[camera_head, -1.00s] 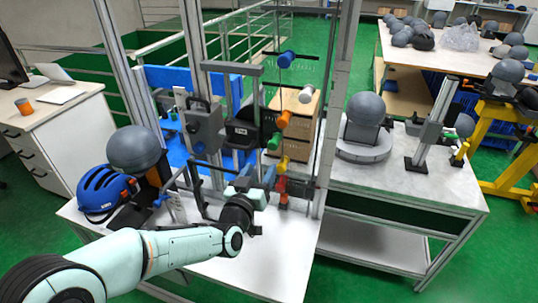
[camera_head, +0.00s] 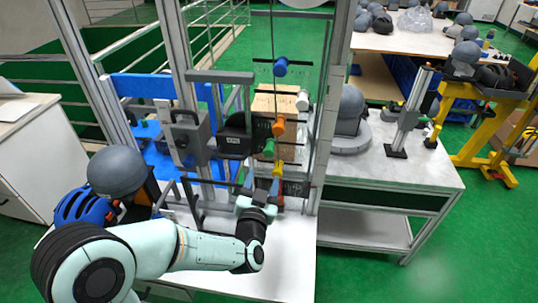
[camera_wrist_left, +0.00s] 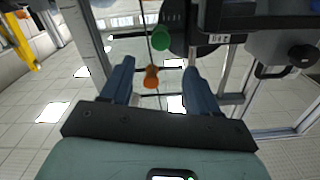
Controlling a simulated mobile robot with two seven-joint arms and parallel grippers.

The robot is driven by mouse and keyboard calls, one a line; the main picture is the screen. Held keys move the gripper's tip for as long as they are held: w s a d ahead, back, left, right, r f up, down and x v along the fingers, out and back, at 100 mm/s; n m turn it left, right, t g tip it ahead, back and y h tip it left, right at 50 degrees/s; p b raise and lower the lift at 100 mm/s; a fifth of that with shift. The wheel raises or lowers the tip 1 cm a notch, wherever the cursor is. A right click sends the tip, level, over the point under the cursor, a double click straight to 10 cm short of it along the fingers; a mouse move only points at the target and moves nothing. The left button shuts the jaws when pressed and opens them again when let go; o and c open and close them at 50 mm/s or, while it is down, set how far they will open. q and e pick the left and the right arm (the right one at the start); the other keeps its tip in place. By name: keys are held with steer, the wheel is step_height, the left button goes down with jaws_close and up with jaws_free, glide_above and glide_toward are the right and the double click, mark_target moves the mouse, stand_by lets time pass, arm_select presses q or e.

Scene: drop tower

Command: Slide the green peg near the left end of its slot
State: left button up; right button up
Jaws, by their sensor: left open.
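The green peg (camera_head: 268,147) stands in the drop tower, below the orange peg (camera_head: 279,125) and above the yellow peg (camera_head: 277,167). Its slot is too small to make out clearly. My left gripper (camera_head: 262,182) is open, below the green peg in the head view, with its fingers apart and covering part of the lower pegs. In the left wrist view the green peg (camera_wrist_left: 161,40) shows beyond the open fingertips (camera_wrist_left: 159,68). The orange peg (camera_wrist_left: 151,76) appears between the fingers there, but its depth is unclear. My right gripper is not in view.
A blue peg (camera_head: 281,66) and a white peg (camera_head: 303,100) sit higher up. A dark carriage block (camera_head: 236,137) and metal uprights stand close to the left of the pegs. A blue helmet (camera_head: 78,209) and a grey headform (camera_head: 117,172) are at the left.

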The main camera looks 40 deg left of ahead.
mark_target(268, 154)
arm_select(q)
steer(key=p+x, duration=0.1)
steer(key=x, duration=0.9)
steer(key=shift+w, duration=0.15)
